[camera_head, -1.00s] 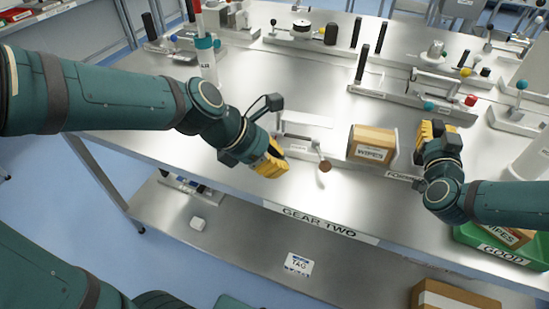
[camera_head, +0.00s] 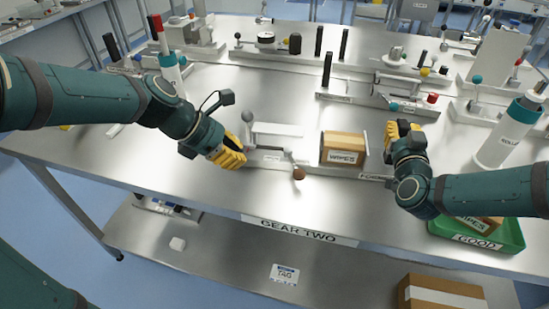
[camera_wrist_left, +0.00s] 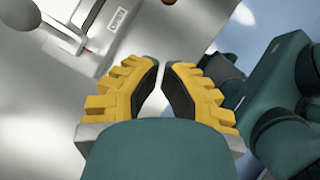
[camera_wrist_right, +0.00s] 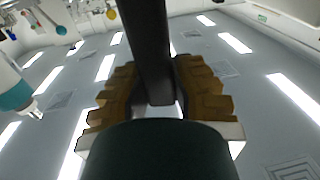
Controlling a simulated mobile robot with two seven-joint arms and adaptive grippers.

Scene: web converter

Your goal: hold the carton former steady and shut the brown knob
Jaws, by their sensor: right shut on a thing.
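The carton former has a long metal base (camera_head: 345,172) at the table's front, with a wipes box (camera_head: 343,148) on it. The brown knob (camera_head: 299,173) is on the end of a lever at the base's left part, toward the front edge. It also shows at the top of the left wrist view (camera_wrist_left: 160,3). My left gripper (camera_head: 236,150) is left of the knob, apart from it. Its fingertips (camera_wrist_left: 162,64) are a little apart with nothing between them. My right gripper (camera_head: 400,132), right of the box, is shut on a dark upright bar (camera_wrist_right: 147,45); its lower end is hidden.
A green tray (camera_head: 515,238) marked GOOD is below my right arm. A white roller bottle (camera_head: 495,150) stands at the right. Fixtures with black posts (camera_head: 326,70) line the back. A lower shelf (camera_head: 215,255) runs under the table. Bare tabletop lies behind the former.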

